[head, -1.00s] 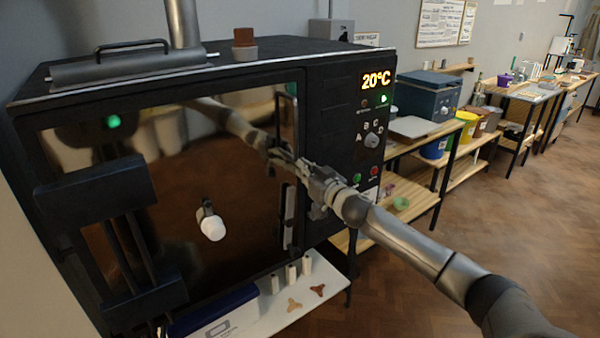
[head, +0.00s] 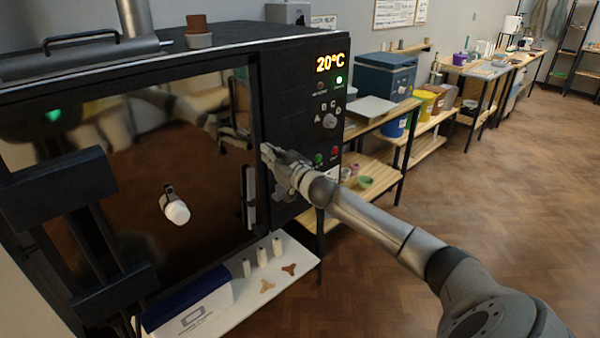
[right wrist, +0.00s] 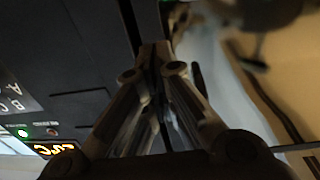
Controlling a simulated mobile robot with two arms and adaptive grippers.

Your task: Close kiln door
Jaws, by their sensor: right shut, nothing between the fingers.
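The kiln door (head: 110,190) is a dark mirror-like panel with a white plug (head: 175,211) in its middle and heavy black hinge parts (head: 70,190) on the left. It looks flush or nearly flush with the black kiln front; I cannot tell whether a small gap is left. A slim upright handle (head: 250,197) sits by its right edge. My right gripper (head: 265,151) is shut and empty at the door's right edge, beside the control panel. In the right wrist view its closed fingertips (right wrist: 155,50) point along the dark seam; contact is unclear. My left gripper is not in view.
A white shelf (head: 285,290) with small posts juts out below the door. The control panel (head: 330,115) reads 20°C. Wooden benches with buckets and a blue box (head: 388,75) stand to the right. The floor (head: 480,200) there is open.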

